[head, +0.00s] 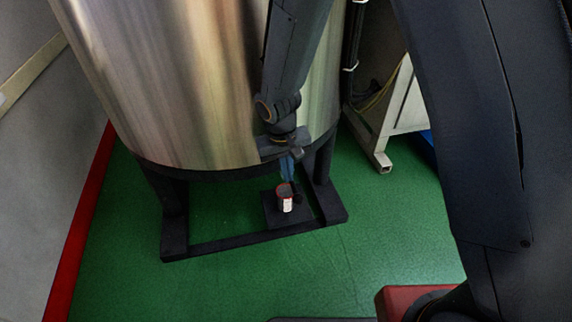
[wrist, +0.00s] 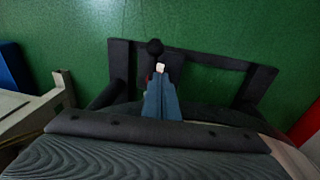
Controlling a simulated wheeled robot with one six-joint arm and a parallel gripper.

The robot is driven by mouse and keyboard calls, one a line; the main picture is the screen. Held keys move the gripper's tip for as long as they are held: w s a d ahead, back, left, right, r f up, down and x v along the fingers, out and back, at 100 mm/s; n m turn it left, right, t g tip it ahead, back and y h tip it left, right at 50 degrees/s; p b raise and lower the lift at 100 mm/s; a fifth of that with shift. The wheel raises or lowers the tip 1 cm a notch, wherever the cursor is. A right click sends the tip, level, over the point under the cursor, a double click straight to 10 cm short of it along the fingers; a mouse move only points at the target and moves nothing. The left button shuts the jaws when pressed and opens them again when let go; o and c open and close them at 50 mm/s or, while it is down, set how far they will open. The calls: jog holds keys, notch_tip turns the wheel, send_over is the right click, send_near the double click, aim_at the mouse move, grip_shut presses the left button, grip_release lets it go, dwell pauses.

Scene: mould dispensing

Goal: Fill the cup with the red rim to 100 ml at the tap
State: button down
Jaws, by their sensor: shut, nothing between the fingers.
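The cup with the red rim (head: 285,197) stands upright on a small dark plate (head: 270,212) at the foot of the steel tank. It has a white label; its liquid level cannot be made out. My gripper (head: 287,178) points down just above and behind the cup, its blue fingers shut and empty. The knob looks like part of the tap, but I cannot be sure. Contact cannot be told. The fingers mostly hide the cup there.
The big steel tank (head: 180,90) stands on a black frame (head: 235,240) close behind the cup. A white stand (head: 392,130) with cables is at the right. A red strip (head: 75,245) runs along the left wall.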

aim_at(295, 199)
jog(key=shift+s+d+f+b, duration=0.25)
jog(key=shift+d+f, duration=0.05)
jog(key=shift+f, duration=0.3)
jog(key=shift+s+d+f+b, duration=0.2)
jog(key=shift+d+f+b, duration=0.1)
jog(key=shift+f, duration=0.25)
jog(key=shift+s+d+f+b, duration=0.2)
jog(key=shift+s+d+f, duration=0.1)
jog(key=shift+f, duration=0.3)
jog(key=shift+f, duration=0.15)
jog(key=shift+s+f, duration=0.15)
jog(key=shift+f, duration=0.05)
jog(key=shift+f+b, duration=0.2)
jog(key=shift+b, duration=0.15)
jog(key=shift+s+d+f+b, duration=0.1)
jog(key=shift+s+f+b, duration=0.05)
jog(key=shift+f+b, duration=0.15)
jog(key=shift+s+f+b, duration=0.15)
jog(key=shift+f, duration=0.25)
jog(key=shift+s+d+f+b, duration=0.1)
jog(key=shift+s+f+b, duration=0.05)
jog(key=shift+f+b, duration=0.7)
jog(key=shift+s+f+b, duration=0.1)
jog(key=shift+f+b, duration=0.6)
jog(key=shift+f, duration=0.25)
dwell(0.6)
dwell(1.5)
